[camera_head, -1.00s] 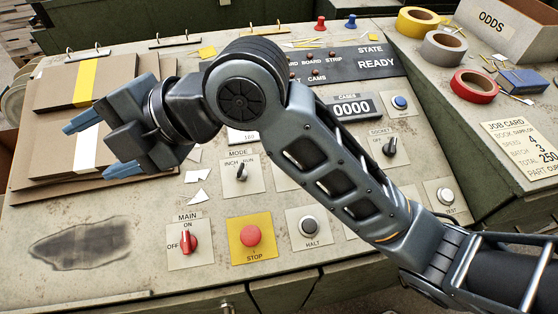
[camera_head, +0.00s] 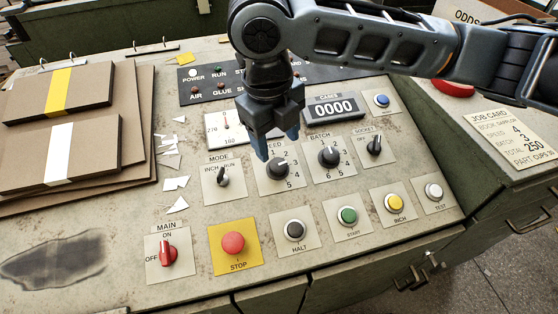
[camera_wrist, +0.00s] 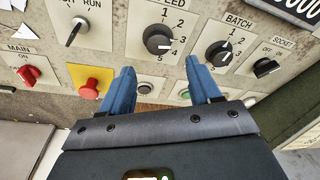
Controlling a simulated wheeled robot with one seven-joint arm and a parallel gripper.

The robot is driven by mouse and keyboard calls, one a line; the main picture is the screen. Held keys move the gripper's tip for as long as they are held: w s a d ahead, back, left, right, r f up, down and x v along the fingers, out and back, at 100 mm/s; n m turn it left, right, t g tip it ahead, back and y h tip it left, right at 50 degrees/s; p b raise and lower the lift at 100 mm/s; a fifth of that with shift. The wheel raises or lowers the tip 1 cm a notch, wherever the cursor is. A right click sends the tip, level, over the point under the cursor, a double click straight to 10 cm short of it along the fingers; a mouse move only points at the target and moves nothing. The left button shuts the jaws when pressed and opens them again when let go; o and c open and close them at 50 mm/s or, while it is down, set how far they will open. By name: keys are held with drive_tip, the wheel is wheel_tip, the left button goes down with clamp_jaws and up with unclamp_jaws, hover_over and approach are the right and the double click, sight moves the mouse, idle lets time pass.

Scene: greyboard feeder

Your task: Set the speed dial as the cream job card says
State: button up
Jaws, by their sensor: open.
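The speed dial (camera_head: 277,168) is a black round knob on a pale plate marked 1 to 5, its label partly covered by my gripper. Its white pointer mark faces roughly right, toward the 3 side; I cannot tell the exact number. It also shows in the wrist view (camera_wrist: 158,40). My gripper (camera_head: 277,145) is open and empty, pointing down just behind and above the dial. In the wrist view its two blue fingers (camera_wrist: 160,70) are spread, with the dial ahead between their lines, apart from them.
The batch dial (camera_head: 328,157) is close on the right and the mode switch (camera_head: 223,177) on the left. Several push buttons, including the red stop (camera_head: 233,243), lie in front. Greyboard stacks (camera_head: 60,100) are at the left.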

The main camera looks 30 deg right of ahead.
sight(278, 166)
drive_tip(key=f, duration=0.7)
drive_tip(key=shift+d+f, duration=0.1)
drive_tip(key=shift+d, duration=0.2)
drive_tip(key=c, duration=1)
drive_tip(key=shift+c, duration=0.2)
drive_tip(key=m+p, duration=0.1)
drive_tip(key=m, duration=0.2)
drive_tip(key=shift+m+y, duration=0.3)
drive_tip(key=shift+y, duration=0.1)
drive_tip(key=shift+m+y, duration=0.5)
drive_tip(key=shift+m, duration=1.4)
drive_tip(key=shift+w, duration=0.1)
